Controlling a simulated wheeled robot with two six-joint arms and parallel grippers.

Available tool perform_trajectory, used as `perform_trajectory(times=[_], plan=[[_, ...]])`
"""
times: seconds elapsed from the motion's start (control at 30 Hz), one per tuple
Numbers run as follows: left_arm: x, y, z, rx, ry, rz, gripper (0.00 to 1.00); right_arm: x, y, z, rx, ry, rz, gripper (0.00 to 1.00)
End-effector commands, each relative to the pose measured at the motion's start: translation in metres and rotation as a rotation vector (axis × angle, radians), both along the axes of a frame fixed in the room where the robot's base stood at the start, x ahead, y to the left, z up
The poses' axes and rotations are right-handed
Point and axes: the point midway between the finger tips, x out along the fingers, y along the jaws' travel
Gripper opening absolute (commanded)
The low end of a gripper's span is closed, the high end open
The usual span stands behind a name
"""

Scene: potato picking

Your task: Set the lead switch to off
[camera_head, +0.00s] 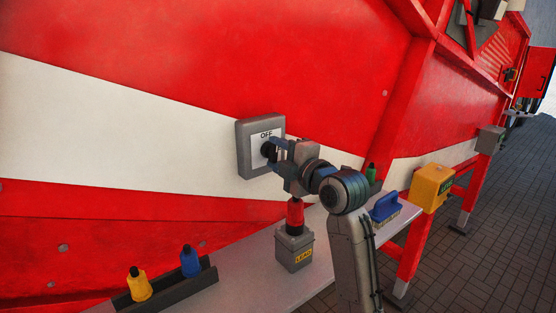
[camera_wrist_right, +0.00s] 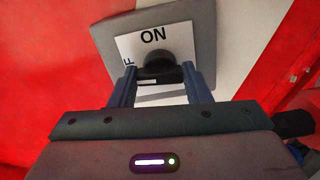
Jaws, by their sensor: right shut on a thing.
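A grey switch box (camera_head: 243,145) is mounted on the white band of the red wall. Its white plate reads OFF at the top in the head view; the right wrist view, turned relative to it, shows the plate (camera_wrist_right: 188,42) with ON at its top and part of a letter at its left. My right gripper (camera_head: 271,151) is shut on the black knob (camera_wrist_right: 158,62), with one finger on each side in the right wrist view. The fingers partly hide the knob and plate, so I cannot tell where the knob points. My left gripper is not in view.
A blue brush (camera_head: 385,205) and yellow box (camera_head: 431,187) are right. Paved floor lies beyond.

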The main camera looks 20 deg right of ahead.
Motion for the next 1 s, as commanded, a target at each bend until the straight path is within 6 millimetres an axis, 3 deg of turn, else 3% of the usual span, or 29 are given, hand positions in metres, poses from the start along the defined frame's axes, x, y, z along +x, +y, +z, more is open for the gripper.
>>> perform_trajectory(times=[0.3,0.83,0.87,0.93,1.0], plan=[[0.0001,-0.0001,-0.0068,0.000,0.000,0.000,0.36,0.0001,0.0000,-0.0009,-0.107,-0.038,0.000,0.21],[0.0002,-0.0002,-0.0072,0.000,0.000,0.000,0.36,0.0001,0.0000,-0.0008,-0.128,-0.044,0.000,0.21],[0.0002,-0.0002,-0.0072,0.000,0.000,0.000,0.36,0.0001,0.0000,-0.0009,-0.128,-0.044,0.000,0.47],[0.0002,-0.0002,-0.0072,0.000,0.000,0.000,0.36,0.0001,0.0000,-0.0008,-0.128,-0.044,0.000,0.61],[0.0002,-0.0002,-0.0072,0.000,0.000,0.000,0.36,0.0001,0.0000,-0.0007,-0.128,-0.044,0.000,0.65]])
